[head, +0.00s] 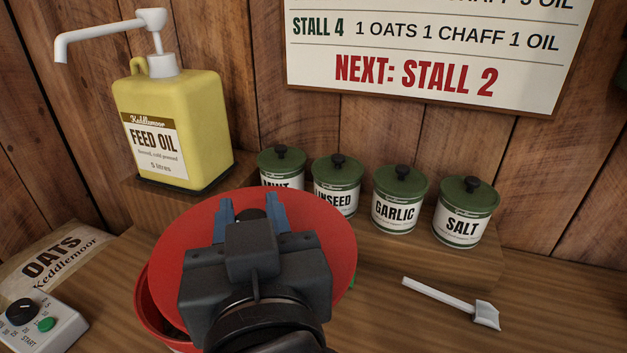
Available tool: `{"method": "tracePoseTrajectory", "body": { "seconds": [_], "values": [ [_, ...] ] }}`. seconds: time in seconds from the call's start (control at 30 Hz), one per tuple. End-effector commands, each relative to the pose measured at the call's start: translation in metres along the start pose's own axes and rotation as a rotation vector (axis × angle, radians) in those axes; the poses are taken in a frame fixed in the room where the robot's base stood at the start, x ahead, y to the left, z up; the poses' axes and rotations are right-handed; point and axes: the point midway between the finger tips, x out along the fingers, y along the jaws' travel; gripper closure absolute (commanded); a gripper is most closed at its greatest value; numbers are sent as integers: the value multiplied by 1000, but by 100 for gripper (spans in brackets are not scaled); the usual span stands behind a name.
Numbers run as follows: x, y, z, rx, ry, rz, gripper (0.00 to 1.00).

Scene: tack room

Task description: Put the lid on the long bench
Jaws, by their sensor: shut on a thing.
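The lid (330,235) is a large red disc, tilted, in the middle of the head view. My gripper (251,206) is in front of it with blue fingers shut on the lid, near its middle; the grip point is mostly hidden behind the gripper body. Below and left of the lid, a red container (149,312) shows its rim, partly covered by the lid and my arm. I cannot tell whether the lid touches that rim. The wooden bench top (400,325) runs across the lower part of the view.
A yellow feed oil can (197,118) with a white pump stands on a raised block at left. Green-lidded tins, including garlic (396,210) and salt (460,222), line a shelf behind. A white scoop (440,296) lies at right. A dial box (38,325) and oats sack (52,250) are left.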

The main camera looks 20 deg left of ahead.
Motion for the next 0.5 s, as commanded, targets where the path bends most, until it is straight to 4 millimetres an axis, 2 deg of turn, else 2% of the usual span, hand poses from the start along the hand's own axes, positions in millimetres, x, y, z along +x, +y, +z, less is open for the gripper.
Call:
{"method": "tracePoseTrajectory", "body": {
  "seconds": [0.3, 0.43, 0.5],
  "values": [
    [47, -51, 37, -2, 0, -3, 100],
    [64, -68, 50, -2, 0, -2, 100],
    [64, -66, 64, -2, -2, 1, 100]
  ]
}}
